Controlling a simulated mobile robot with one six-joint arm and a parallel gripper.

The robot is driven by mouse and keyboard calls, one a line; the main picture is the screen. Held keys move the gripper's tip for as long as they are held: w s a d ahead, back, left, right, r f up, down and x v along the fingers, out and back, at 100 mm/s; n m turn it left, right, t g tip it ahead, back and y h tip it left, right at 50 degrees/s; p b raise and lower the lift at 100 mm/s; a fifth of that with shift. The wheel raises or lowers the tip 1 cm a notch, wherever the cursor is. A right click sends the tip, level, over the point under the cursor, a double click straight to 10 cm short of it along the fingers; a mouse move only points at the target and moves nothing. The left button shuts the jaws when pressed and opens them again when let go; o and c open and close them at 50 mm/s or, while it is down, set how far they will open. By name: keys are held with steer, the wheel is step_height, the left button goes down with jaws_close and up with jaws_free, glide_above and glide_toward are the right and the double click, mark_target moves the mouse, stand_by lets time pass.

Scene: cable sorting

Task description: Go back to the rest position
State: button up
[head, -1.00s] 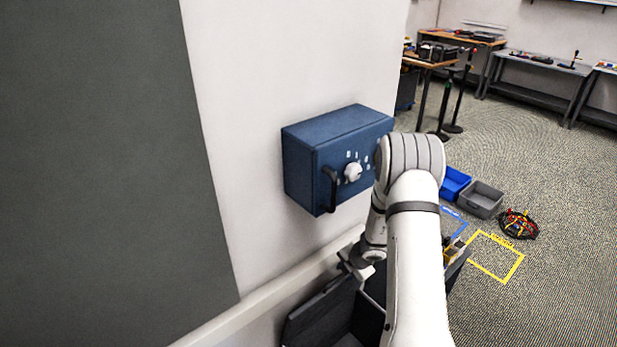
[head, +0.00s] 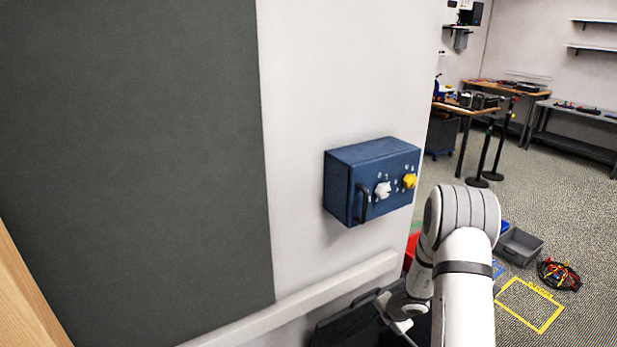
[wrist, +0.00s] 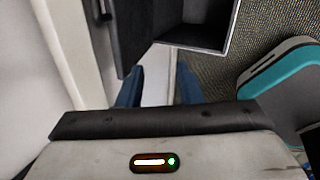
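My gripper (head: 408,328) hangs low beside the wall, at the end of my folded white arm in the head view. In the wrist view its two blue fingers (wrist: 158,88) stand apart, with nothing seen between them. The fingertips are small and partly lost against the dark background in the head view.
A blue wall box (head: 345,188) with a black handle, a white knob (head: 382,190) and a yellow knob (head: 410,181) is above my gripper. A grey bin (head: 520,246), a cable bundle (head: 558,274) and a yellow floor outline (head: 514,318) lie right. A teal-and-grey case (wrist: 285,72) shows in the wrist view.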

steer(key=s+a+r+n+y, duration=0.1)
steer(key=s+a+r+n, duration=0.15)
steer(key=r+n, duration=0.5)
steer(key=s+a+r+n, duration=0.2)
steer(key=a+r+n, duration=0.1)
steer(key=r+n, duration=0.45)
steer(key=s+a+r+n+y, duration=0.1)
steer(key=s+a+r+n, duration=0.2)
steer(key=r+n, duration=0.45)
steer(key=s+r+n+h, duration=0.1)
steer(key=s+r+n, duration=0.2)
steer(key=s+n, duration=0.4)
steer(key=s+d+r+n+h+b, duration=0.1)
steer(key=s+r+n, duration=0.3)
steer(key=s+n, duration=0.4)
steer(key=s+d+r+n+h, duration=0.1)
steer(key=s+r+n+h, duration=0.1)
steer(key=s+n, duration=0.5)
steer(key=shift+s+r+n+g+h+b, duration=0.3)
steer(key=shift+r+n+g, duration=0.1)
steer(key=shift+r+n, duration=0.65)
